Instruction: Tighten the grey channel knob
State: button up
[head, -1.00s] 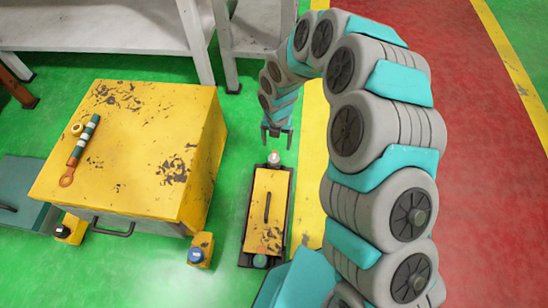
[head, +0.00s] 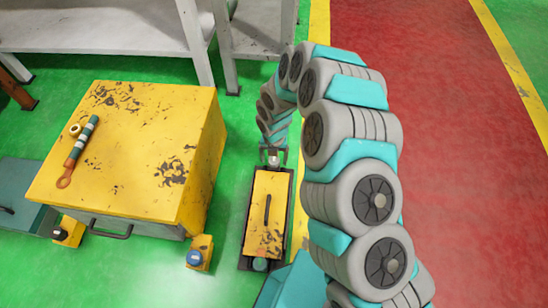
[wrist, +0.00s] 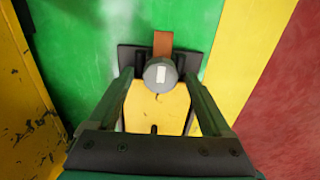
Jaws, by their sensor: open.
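The grey channel knob (wrist: 160,75) is a round grey cap with a white mark on top. It stands at the far end of a yellow, scuffed plate (head: 267,205) on a dark base. My gripper (wrist: 160,82) is open, pointing down at the knob. In the wrist view its two fingers lie to the left and right of the knob, with gaps visible at both sides. In the head view my gripper (head: 273,156) is at the plate's far end, over the knob (head: 273,161). An orange strip (wrist: 163,42) shows behind the knob. Whether the fingers reach down to knob height is unclear.
A large yellow box (head: 130,150) stands to the left, with a striped tool (head: 78,150) and a ring (head: 75,130) on top. A small block with a blue knob (head: 195,256) is by its front corner. A grey bench (head: 110,40) stands behind.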

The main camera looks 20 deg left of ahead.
grip_shut()
dwell(0.6)
